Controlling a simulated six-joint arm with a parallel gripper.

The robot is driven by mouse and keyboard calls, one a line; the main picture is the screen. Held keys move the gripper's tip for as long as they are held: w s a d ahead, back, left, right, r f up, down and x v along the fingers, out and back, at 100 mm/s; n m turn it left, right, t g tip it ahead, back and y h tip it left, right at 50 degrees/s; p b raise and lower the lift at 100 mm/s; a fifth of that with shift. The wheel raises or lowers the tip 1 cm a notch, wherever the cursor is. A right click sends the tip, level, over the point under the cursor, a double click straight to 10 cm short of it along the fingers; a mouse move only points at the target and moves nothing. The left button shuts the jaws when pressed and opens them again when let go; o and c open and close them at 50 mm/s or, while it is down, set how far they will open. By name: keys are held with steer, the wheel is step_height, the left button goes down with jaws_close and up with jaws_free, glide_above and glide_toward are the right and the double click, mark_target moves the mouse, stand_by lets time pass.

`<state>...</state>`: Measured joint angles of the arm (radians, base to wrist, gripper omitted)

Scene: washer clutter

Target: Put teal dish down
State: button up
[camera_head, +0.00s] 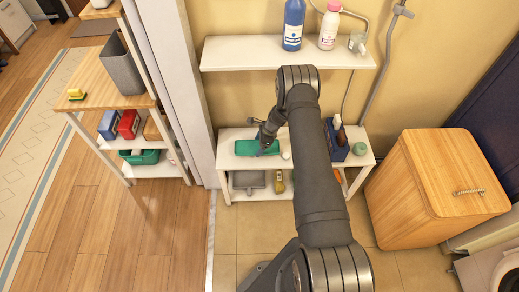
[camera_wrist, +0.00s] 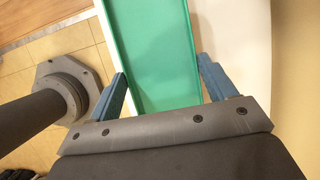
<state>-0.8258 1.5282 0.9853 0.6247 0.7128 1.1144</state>
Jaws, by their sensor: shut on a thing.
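The teal dish (camera_head: 243,148) is a long shallow tray at the left part of the low white bench top (camera_head: 228,162). In the wrist view, the dish (camera_wrist: 150,40) runs lengthwise between the two blue fingers, with its raised rims beside them. My gripper (camera_head: 264,142) is shut on the dish and reaches it from above. The gripper also shows in the wrist view (camera_wrist: 161,68). I cannot tell whether the dish touches the bench top or hangs just above it. Its near end is hidden by the gripper body in the wrist view.
A small white round item (camera_head: 286,155) lies right of the dish. A dark blue caddy (camera_head: 335,152) and green round item (camera_head: 360,149) stand farther right. A white wall shelf (camera_head: 260,58) with bottles is above. A grey dustpan (camera_head: 248,180) is below. A wooden hamper (camera_head: 420,190) stands right.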

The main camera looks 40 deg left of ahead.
steer(key=shift+f, duration=2)
steer(key=shift+f, duration=0.15)
steer(key=o, duration=1)
steer(key=v, duration=1.2)
